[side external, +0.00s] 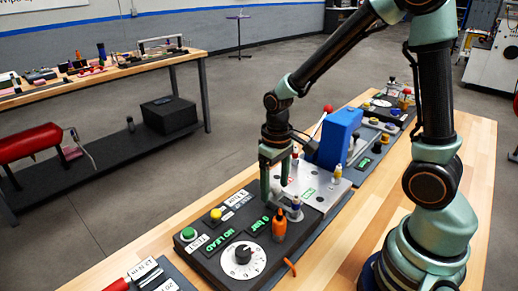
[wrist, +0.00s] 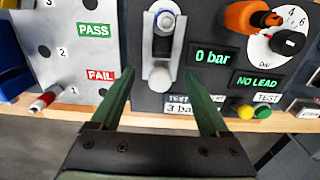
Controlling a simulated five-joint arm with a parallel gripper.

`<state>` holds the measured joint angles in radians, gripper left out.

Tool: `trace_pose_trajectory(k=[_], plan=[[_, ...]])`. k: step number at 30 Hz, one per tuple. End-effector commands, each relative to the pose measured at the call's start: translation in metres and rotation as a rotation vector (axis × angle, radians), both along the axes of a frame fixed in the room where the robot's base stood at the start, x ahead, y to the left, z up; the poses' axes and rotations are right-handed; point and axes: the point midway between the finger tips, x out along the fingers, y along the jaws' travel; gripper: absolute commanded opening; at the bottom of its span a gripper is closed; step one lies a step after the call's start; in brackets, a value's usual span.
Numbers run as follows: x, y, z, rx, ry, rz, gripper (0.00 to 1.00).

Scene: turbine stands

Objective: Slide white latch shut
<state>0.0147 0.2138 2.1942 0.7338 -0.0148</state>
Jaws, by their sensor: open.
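A pale grey-white bracket (wrist: 177,62) stands on the dark panel in the wrist view, with a rounded whitish knob (wrist: 160,78) at its near end and a blue-ringed cylinder (wrist: 164,22) at its far end. This looks like the latch; whether it is open or shut I cannot tell. The cylinder also shows in the side view (side external: 295,204). My gripper (wrist: 158,82) is open, its two green fingers apart on either side of the knob in the picture. In the side view my gripper (side external: 276,195) points down just left of the cylinder. Contact is not clear.
An orange part (side external: 279,224) and a dial (side external: 243,256) stand near the gripper. A light plate (wrist: 75,50) with PASS and FAIL labels lies to the left in the wrist view. A blue block (side external: 340,138) rises behind. The wooden bench edge (wrist: 140,119) is nearby.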

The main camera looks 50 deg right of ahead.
Motion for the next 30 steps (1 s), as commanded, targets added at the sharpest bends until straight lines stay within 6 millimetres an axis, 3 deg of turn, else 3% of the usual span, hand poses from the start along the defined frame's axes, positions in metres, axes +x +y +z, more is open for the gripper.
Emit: trace_pose_trajectory(k=[5, 30], plan=[[0.001, 0.0, 0.002, 0.0, -0.002, 0.0, 0.79], [0.001, 0.0, 0.062, 0.0, -0.003, 0.0, 0.79]])
